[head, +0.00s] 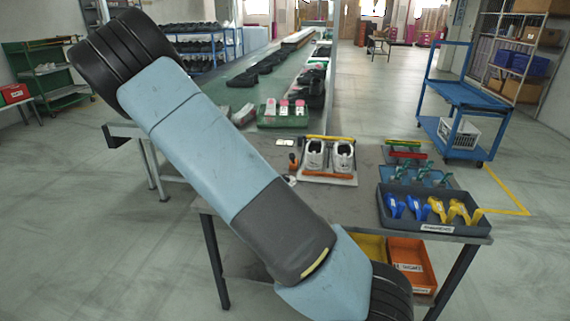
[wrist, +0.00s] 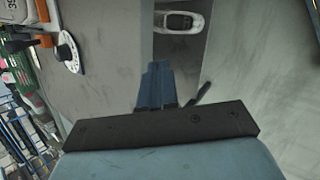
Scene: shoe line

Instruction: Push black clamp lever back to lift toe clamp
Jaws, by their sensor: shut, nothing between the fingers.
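My gripper (wrist: 157,68) shows in the wrist view, with its blue-grey fingers shut together and nothing between them. A short dark stick (wrist: 204,93) shows just right of the fingers, slanting up to the right. I cannot tell whether it is the black clamp lever or whether the gripper touches it. A white shoe with a dark opening (wrist: 178,22) lies beyond the fingertips, near the top. In the head view two white shoes (head: 315,153) sit on a light plate on the table. The toe clamp cannot be made out. My gripper is out of the head view.
A grey tray (head: 434,229) with blue and yellow pieces stands at the table's right front. A green crate (head: 268,121) with red-topped bottles is behind. A small orange-handled tool (head: 293,160) stands left of the shoes. A white disc (wrist: 68,52) shows at the wrist view's left.

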